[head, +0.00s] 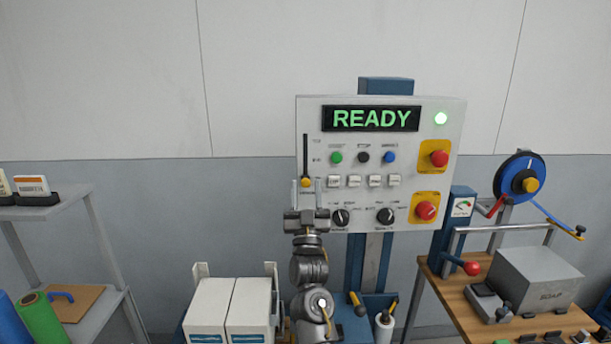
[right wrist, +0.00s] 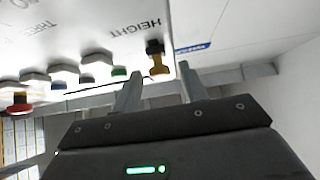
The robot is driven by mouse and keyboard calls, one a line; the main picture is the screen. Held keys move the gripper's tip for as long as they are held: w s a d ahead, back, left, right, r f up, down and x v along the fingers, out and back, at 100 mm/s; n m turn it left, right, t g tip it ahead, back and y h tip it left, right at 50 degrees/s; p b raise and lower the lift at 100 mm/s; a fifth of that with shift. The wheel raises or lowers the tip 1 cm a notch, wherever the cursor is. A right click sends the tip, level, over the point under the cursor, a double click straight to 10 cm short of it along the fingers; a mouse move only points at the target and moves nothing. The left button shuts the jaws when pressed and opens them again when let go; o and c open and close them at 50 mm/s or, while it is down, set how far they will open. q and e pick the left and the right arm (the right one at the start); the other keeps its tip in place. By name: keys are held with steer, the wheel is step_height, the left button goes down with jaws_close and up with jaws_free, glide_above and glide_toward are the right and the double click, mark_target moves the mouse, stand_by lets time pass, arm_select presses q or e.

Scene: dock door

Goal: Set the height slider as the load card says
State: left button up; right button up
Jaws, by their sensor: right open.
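The height slider is a dark vertical slot (head: 305,150) at the left edge of the white control panel (head: 385,207), with a yellow knob (head: 306,182) at its lower end. In the right wrist view the yellow knob (right wrist: 158,65) and the word HEIGHT appear upside down. My right gripper (head: 307,186) is open in front of the knob. Its fingers (right wrist: 157,82) point at the panel, with the knob just past the gap between the tips; I cannot tell contact. Cards (head: 32,185) stand in dark holders on the left shelf; their text is unreadable. My left gripper is not visible.
Buttons, black dials and red mushroom buttons (head: 438,158) sit right of the slider. White boxes (head: 210,305) stand below left. A wooden bench (head: 455,300) with a grey box stands right.

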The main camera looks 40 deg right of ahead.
steer(key=shift+p+x, duration=0.35)
steer(key=shift+x, duration=0.9)
jaws_close()
